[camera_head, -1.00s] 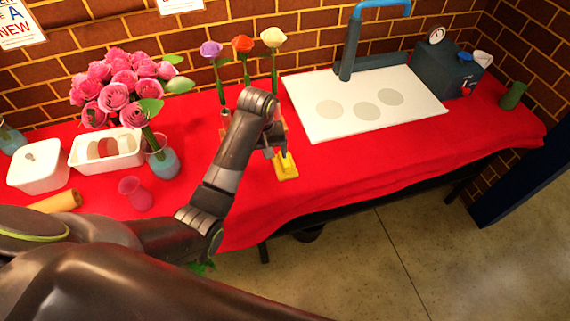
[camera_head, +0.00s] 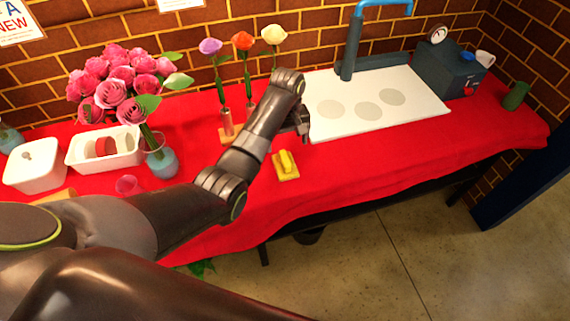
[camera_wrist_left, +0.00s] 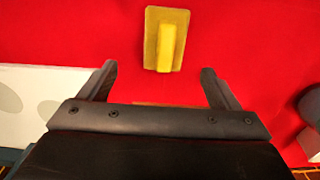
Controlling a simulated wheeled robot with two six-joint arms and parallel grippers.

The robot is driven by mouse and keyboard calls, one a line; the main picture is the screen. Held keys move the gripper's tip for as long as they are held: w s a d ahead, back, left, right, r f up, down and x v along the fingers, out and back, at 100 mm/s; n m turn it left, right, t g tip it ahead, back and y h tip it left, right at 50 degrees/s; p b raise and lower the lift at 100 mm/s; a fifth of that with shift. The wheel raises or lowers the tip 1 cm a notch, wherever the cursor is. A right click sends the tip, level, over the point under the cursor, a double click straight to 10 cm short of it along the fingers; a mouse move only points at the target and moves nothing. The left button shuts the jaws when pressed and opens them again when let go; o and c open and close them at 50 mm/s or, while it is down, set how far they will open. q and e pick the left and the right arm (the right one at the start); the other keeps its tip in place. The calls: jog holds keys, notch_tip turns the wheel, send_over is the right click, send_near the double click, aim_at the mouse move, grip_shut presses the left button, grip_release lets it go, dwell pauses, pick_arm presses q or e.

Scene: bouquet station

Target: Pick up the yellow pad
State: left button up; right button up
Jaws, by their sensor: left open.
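The yellow pad (camera_head: 286,165) lies flat on the red cloth near the table's front edge, with a raised yellow grip along its middle. In the left wrist view the pad (camera_wrist_left: 166,40) is ahead of the fingertips, roughly centred between them and apart from both. My left gripper (camera_wrist_left: 158,72) is open and empty, its two dark fingers spread. In the head view my left gripper (camera_head: 302,122) is above the table, behind the pad and near the white board's left edge; its fingers are partly hidden. My right gripper is not in view.
A stand (camera_head: 229,134) with several single flowers is just left of my gripper. The white board (camera_head: 365,105) is to the right. A pink bouquet (camera_head: 120,85) in a vase and white boxes (camera_head: 35,175) are at the left. Red cloth right of the pad is clear.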

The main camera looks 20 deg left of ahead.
aim_at(285, 157)
pick_arm(q)
notch_tip(285, 157, down, 4)
jog(key=shift+r, duration=0.1)
jog(key=f, duration=0.5)
jog(key=shift+s+a, duration=0.25)
jog(key=shift+s, duration=0.05)
jog(key=c, duration=1.2)
notch_tip(285, 157, up, 10)
jog(key=shift+p, duration=0.3)
jog(key=shift+a, duration=0.1)
